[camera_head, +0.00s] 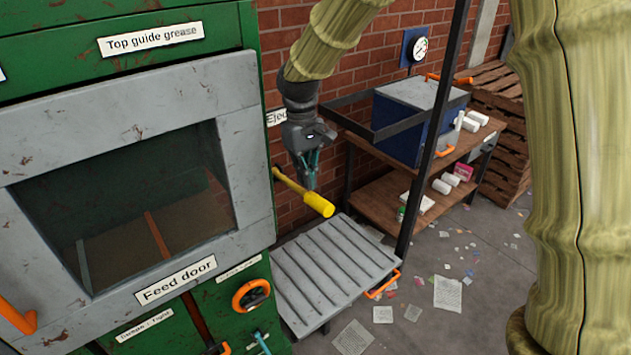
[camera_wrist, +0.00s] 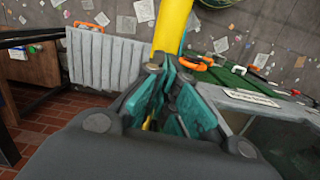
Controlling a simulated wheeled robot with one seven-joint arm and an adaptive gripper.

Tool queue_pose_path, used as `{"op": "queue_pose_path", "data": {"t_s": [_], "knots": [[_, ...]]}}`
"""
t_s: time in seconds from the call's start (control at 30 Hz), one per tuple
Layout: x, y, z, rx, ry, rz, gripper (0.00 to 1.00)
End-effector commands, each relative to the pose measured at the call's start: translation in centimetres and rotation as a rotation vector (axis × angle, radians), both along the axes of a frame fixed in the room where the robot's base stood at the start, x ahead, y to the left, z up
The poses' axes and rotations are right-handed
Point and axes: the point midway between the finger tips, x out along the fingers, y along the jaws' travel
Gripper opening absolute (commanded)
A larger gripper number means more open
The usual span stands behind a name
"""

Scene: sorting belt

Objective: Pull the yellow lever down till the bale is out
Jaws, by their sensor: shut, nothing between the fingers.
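The yellow lever (camera_head: 318,203) sticks out from the right side of the green baler (camera_head: 261,60), near a partly hidden label that reads "Eject". It slopes down to the right and ends in a thick yellow grip. My gripper (camera_head: 311,182) is shut and empty, pointing down just above the lever in the head view. In the wrist view the yellow lever (camera_wrist: 172,28) shows just beyond the teal fingertips of my gripper (camera_wrist: 170,85). I cannot tell whether they touch it. No bale shows in either view.
A grey ribbed tray (camera_head: 322,262) stands below the lever, bare, with an orange handle (camera_head: 383,284). A dark post (camera_head: 432,140) and a wooden shelf unit (camera_head: 405,190) with a blue box (camera_head: 412,125) stand to the right. Paper scraps lie on the floor.

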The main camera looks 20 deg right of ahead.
Motion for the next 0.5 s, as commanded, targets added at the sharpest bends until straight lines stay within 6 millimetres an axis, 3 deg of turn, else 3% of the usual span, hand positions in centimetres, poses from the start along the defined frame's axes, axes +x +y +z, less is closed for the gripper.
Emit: {"op": "queue_pose_path", "data": {"t_s": [0.27,0.5], "knots": [[0.0,0.0,0.2,0.0,-0.001,-0.001,0.0],[0.3,0.1,3.0,0.001,-0.003,-0.002,0.0]]}}
